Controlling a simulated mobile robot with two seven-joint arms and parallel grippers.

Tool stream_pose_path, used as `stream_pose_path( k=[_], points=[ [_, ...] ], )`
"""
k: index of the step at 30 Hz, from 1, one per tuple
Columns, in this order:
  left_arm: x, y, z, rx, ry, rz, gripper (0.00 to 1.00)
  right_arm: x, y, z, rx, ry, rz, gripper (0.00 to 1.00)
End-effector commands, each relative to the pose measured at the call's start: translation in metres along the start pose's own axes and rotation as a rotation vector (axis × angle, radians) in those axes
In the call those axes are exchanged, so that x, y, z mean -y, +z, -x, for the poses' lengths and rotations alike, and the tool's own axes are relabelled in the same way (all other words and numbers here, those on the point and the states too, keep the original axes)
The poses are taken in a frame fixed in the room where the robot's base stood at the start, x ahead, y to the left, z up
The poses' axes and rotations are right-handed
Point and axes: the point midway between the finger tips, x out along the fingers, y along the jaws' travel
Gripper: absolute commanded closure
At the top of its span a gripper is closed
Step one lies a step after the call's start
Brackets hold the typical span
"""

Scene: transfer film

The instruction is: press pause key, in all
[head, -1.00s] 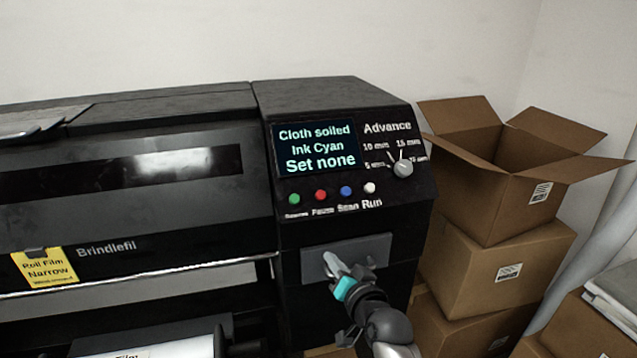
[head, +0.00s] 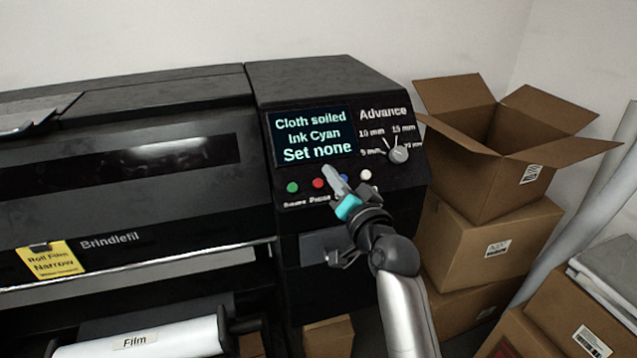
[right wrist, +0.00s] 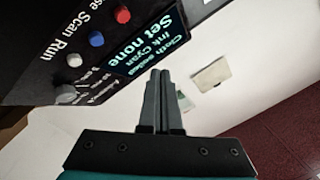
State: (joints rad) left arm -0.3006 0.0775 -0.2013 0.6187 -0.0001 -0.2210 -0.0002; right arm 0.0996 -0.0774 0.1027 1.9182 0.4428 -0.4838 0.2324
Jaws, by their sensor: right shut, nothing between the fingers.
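The red pause key (head: 318,183) sits in the row of coloured keys on the printer's control panel, with the label Pause below it. It also shows at the top of the right wrist view (right wrist: 123,14). My right gripper (head: 328,171) is shut and empty, its fingertips just right of and above the red key in the head view. In the right wrist view the closed fingers (right wrist: 160,75) stand apart from the keys. The gripper partly covers the blue scan key (head: 344,179). My left gripper is not in view.
The green key (head: 292,187) and white run key (head: 365,174) flank the row. The display (head: 312,136) reads Cloth soiled, Ink Cyan, Set none. The Advance knob (head: 399,154) is at its right. Cardboard boxes (head: 490,240) stack right of the printer.

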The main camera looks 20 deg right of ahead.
Motion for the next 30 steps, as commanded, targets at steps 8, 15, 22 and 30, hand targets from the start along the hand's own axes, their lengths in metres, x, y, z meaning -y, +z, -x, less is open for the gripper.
stream_pose_path(
  k=[8, 15, 22, 30],
  points=[
    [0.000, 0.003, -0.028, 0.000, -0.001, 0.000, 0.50, -0.015, 0.015, -0.016, -0.001, 0.000, 0.000, 1.00],
    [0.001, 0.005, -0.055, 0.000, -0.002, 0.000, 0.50, -0.029, 0.029, -0.035, -0.001, 0.000, 0.000, 1.00],
    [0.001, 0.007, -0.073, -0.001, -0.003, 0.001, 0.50, -0.040, 0.040, -0.052, 0.000, 0.000, 0.001, 1.00],
    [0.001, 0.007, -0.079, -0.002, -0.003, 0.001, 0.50, -0.044, 0.044, -0.060, 0.001, 0.000, 0.000, 1.00]
  ],
)
